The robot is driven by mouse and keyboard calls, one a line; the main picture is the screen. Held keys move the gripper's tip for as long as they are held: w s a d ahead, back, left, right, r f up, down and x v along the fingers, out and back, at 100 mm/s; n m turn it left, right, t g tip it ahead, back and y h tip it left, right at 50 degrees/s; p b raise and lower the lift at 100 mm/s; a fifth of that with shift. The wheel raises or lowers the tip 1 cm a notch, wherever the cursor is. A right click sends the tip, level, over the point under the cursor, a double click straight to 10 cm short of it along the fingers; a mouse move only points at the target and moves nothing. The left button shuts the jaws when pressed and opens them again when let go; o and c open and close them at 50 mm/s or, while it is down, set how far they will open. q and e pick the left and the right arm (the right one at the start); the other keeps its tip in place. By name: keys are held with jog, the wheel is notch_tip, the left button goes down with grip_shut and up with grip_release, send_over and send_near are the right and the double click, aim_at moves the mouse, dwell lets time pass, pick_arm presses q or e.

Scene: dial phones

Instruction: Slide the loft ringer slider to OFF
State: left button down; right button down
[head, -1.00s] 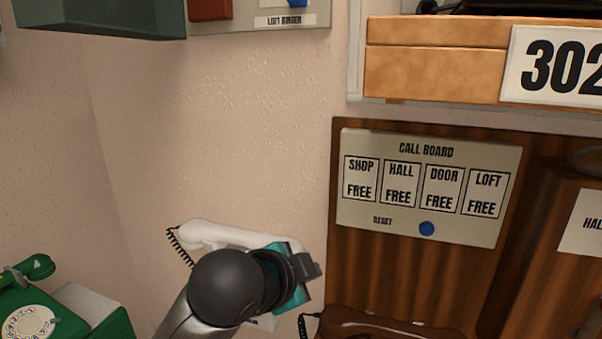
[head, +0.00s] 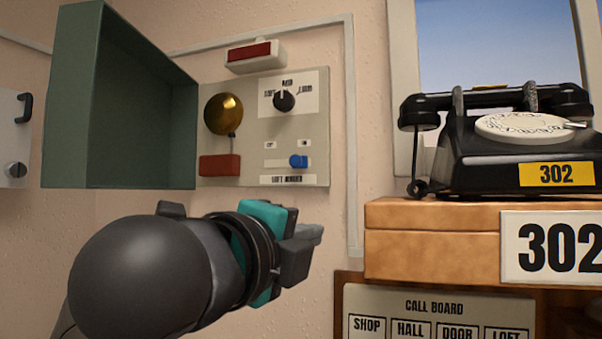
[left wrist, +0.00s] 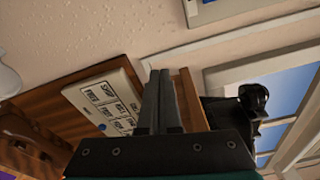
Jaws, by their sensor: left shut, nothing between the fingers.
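The loft ringer panel (head: 255,178) is on the wall in the head view, with a brass bell, a red block and a black knob. Its blue slider (head: 298,161) sits at the right end, below the small label that seems to read ON; the label to the left seems to read OFF. My left gripper (head: 316,236) is shut and empty, in front of the wall below and slightly right of the slider, apart from it. In the left wrist view its closed fingers (left wrist: 160,100) point toward the wall and wooden shelf. My right gripper is not in view.
A green open box (head: 75,110) juts out left of the panel. At right, a black phone (head: 510,150) marked 302 stands on a wooden shelf (head: 430,245) above the call board (head: 430,305).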

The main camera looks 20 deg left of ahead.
pick_arm(q)
jog(key=s+a+r+m+t, duration=0.1)
jog(key=s+r+m, duration=0.1)
jog(key=r, duration=0.4)
jog(key=shift+s, duration=0.7)
jog(key=p, duration=0.5)
send_near(298, 161)
jog(key=w+d+f, duration=0.2)
jog(key=w+d, duration=0.4)
jog(key=a, duration=0.1)
jog(key=a+r, duration=0.1)
jog(key=w+a+p, duration=0.1)
jog(key=shift+a+r, duration=0.2)
